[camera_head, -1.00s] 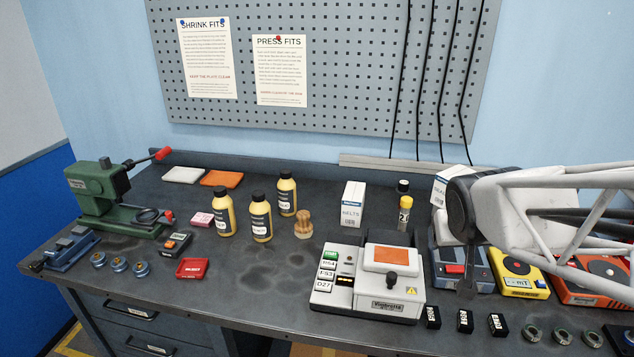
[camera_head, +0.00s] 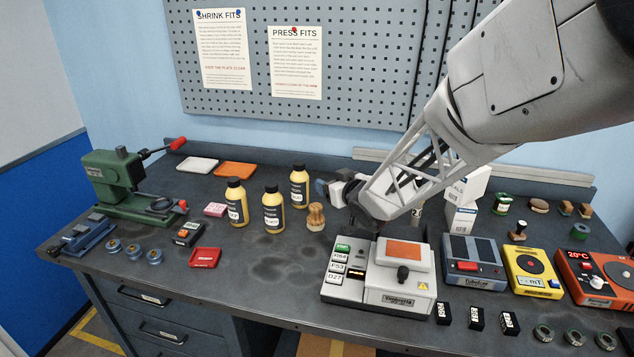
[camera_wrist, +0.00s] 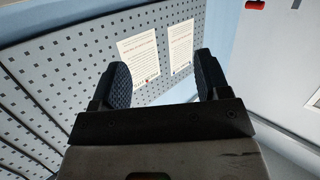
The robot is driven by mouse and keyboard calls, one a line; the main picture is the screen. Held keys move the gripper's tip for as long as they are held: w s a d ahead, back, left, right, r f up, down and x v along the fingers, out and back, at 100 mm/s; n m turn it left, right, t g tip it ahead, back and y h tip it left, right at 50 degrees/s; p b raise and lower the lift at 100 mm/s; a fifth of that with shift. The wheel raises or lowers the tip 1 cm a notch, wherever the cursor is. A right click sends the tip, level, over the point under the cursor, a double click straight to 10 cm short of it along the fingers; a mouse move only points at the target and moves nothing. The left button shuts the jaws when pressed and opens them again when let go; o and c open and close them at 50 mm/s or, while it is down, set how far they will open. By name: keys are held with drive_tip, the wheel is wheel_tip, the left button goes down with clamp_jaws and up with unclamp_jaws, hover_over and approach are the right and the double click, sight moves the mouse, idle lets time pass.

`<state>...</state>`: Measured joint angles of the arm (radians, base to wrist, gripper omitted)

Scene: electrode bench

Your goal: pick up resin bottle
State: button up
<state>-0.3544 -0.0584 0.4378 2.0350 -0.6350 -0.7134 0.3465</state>
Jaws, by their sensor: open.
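Three yellow bottles with black caps stand upright together on the bench: a left one (camera_head: 236,205), a front middle one (camera_head: 273,212) and a back right one (camera_head: 299,188). Their label print is too small to tell which is the resin bottle. My gripper (camera_head: 326,188) is just right of the back right bottle, above the bench, partly hidden by my arm. In the wrist view my gripper (camera_wrist: 164,80) is open, its two dark pads wide apart with nothing between them. No bottle shows in the wrist view, which faces the pegboard.
A wooden turned piece (camera_head: 316,217) stands right of the bottles. A pink block (camera_head: 215,210) lies left of them. A white machine with an orange pad (camera_head: 404,252) is in front of my arm. White boxes (camera_head: 460,217) stand behind it.

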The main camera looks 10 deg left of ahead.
sight(276, 188)
drive_tip(key=a+f+n+g+y, duration=0.1)
drive_tip(key=a, duration=0.2)
drive_tip(key=s+a+f+n+g+y, duration=0.1)
drive_tip(key=a+f+y, duration=0.1)
drive_tip(key=a, duration=0.2)
drive_tip(key=a+f+n+g+y, duration=0.1)
drive_tip(key=a+f+y, duration=0.1)
drive_tip(key=a, duration=0.2)
drive_tip(key=shift+s+a, duration=0.1)
drive_tip(key=shift+s, duration=0.15)
drive_tip(key=shift+x, duration=1.3)
drive_tip(key=shift+x, duration=2.55)
drive_tip(key=shift+s+a, duration=0.1)
clamp_jaws()
